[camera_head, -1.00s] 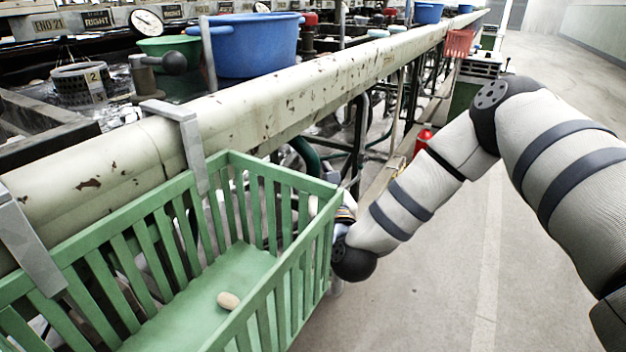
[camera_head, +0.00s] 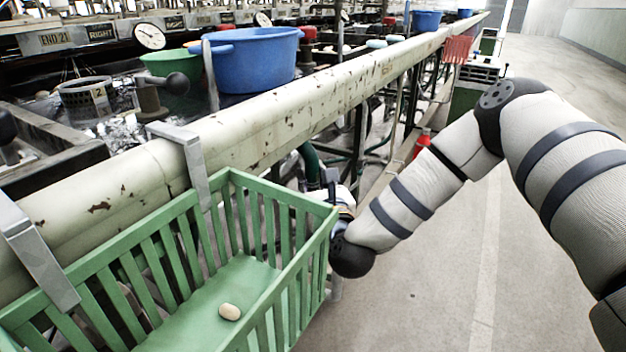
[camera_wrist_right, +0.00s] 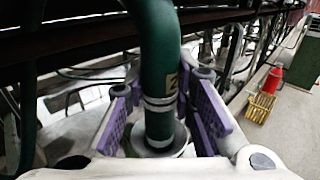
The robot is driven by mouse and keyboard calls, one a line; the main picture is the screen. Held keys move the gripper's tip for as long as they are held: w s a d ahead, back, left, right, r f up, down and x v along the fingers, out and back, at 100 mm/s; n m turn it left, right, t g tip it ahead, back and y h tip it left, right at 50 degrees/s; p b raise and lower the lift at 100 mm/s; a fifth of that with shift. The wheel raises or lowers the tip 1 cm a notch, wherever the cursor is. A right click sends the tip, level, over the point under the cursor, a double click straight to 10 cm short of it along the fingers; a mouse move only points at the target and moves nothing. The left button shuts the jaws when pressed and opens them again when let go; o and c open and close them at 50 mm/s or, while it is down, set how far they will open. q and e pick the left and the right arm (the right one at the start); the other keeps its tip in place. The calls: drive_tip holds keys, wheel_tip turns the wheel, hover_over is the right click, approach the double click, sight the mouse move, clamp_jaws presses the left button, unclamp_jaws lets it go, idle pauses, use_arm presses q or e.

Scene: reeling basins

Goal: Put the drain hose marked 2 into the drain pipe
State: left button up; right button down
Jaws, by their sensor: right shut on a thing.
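A dark green drain hose (camera_wrist_right: 158,50) comes down from the top of the right wrist view, with metal bands and a pale tag whose mark is partly turned away, possibly a 2. My right gripper (camera_wrist_right: 163,88) has its purple pads on both sides of the hose and is shut on it. Below, the hose meets a round grey rim (camera_wrist_right: 163,150), apparently the drain pipe's mouth; I cannot tell how deep the end sits. In the head view, the hose (camera_head: 311,165) shows beside my right gripper (camera_head: 333,193), partly hidden behind the green basket. My left gripper is out of view.
The green slatted basket (camera_head: 262,300) hangs from the pale beam (camera_head: 290,110), with one cocoon (camera_head: 229,312) in it. The aisle at right is clear.

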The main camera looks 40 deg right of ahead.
drive_tip(key=shift+r+p, duration=0.55)
drive_tip(key=shift+r, duration=0.45)
drive_tip(key=shift+d, duration=0.1)
drive_tip(key=w+d+b, duration=0.1)
drive_tip(key=w+d, duration=0.1)
drive_tip(key=d, duration=0.4)
drive_tip(key=shift+w, duration=0.3)
wheel_tip(320, 180, down, 5)
drive_tip(key=b, duration=0.3)
drive_tip(key=shift+b, duration=0.4)
